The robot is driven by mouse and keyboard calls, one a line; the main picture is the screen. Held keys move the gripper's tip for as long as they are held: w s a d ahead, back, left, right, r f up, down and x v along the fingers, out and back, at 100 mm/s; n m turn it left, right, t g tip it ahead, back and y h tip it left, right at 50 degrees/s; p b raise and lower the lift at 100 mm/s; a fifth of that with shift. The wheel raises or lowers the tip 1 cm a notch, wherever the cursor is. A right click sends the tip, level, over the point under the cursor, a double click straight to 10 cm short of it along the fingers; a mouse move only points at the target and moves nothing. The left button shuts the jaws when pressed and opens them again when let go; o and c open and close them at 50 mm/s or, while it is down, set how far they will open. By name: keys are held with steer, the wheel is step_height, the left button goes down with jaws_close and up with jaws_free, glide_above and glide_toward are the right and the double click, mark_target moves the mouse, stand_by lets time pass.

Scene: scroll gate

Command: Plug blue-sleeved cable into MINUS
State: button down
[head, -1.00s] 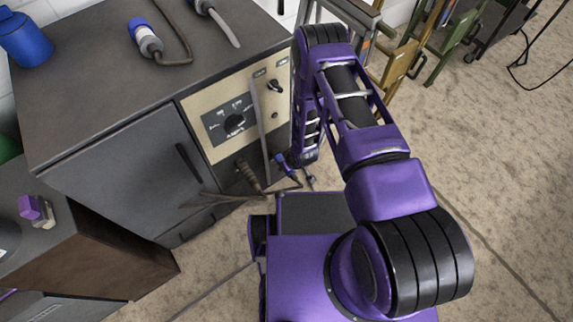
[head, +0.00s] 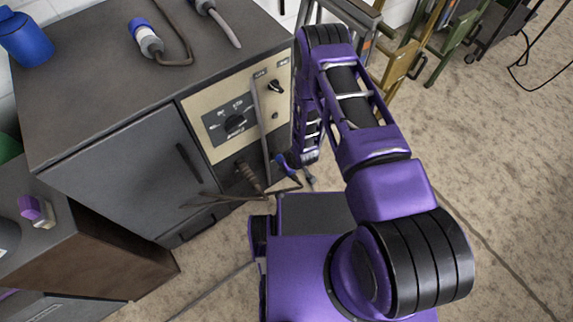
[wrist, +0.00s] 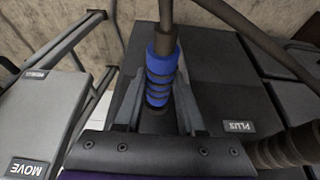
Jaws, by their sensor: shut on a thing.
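The blue-sleeved cable plug (wrist: 160,80) stands between the two fingers of my gripper (wrist: 160,112) in the wrist view. My gripper is shut on it. A grey-brown cable (wrist: 165,18) runs from the sleeve toward the top of the picture. The plug's tip is hidden behind my gripper body, so I cannot tell whether it is in a socket. The blue sleeve also shows in the head view (head: 287,167), beside the machine's front panel and my forearm. A PLUS label (wrist: 238,127) lies to the right. I cannot read a MINUS label.
A dark ribbed plug (wrist: 290,148) is right of the PLUS label; its cable passes above. A MOVE label (wrist: 30,167) is on the grey block at left. The beige panel (head: 215,140) has a dial. A blue-collared connector (head: 147,40) lies on the cabinet top.

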steer(key=shift+w+a, duration=0.15)
steer(key=shift+w, duration=0.05)
stand_by(0.6)
steer(key=shift+c, duration=1.8)
jaws_free()
steer(key=o, duration=0.4)
steer(key=shift+c, duration=0.2)
steer(key=p+v, duration=0.3)
steer(key=v, duration=1.4)
steer(key=shift+r+p, duration=0.2)
steer(key=shift+p, duration=0.1)
steer(key=shift+s, duration=0.3)
